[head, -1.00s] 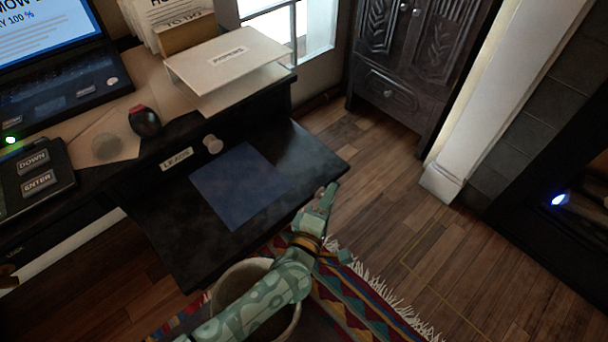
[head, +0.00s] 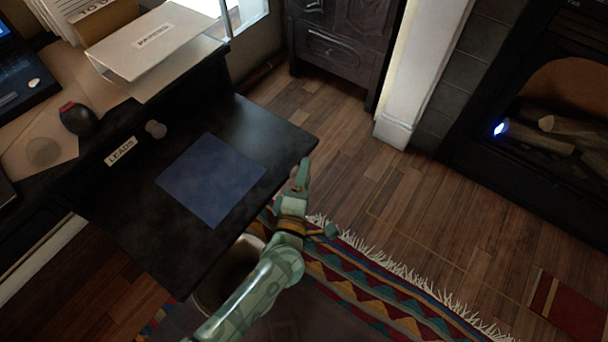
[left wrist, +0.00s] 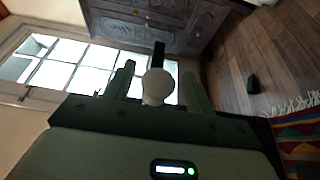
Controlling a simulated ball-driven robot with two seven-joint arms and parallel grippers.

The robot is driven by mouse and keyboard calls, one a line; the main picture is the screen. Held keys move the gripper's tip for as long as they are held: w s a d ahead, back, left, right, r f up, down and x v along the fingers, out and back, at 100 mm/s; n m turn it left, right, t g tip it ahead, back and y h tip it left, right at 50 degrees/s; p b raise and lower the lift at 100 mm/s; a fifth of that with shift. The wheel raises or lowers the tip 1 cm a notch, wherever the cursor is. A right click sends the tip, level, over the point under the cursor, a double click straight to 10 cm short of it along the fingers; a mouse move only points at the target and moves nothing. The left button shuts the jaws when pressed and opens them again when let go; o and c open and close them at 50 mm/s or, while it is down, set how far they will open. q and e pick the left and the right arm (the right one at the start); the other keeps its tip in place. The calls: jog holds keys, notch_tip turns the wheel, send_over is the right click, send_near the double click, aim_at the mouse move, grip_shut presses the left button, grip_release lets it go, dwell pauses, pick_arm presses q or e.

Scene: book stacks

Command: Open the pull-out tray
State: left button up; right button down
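The pull-out tray (head: 135,215) is a dark board with a blue sheet (head: 210,180) on it, extending out from the desk. My left gripper (head: 315,200) is beside the tray's outer right corner. In the left wrist view its two fingers (left wrist: 158,90) stand apart, with a pale round knob-like thing (left wrist: 156,85) between them. Gaps show on both sides of it; contact cannot be told. My right gripper is not in view.
A round bin (head: 215,290) stands below the tray's outer edge. A patterned rug (head: 350,285) lies on the wood floor. A dark cabinet (head: 335,50) and a fireplace (head: 555,125) stand beyond.

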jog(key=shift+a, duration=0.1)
pick_arm(q)
jog(key=shift+s+r, duration=0.1)
jog(key=p+v, duration=0.4)
jog(key=v, duration=1.2)
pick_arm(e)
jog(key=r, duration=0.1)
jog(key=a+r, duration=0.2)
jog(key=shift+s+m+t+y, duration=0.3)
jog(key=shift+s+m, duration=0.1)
pick_arm(q)
jog(key=shift+a, duration=0.1)
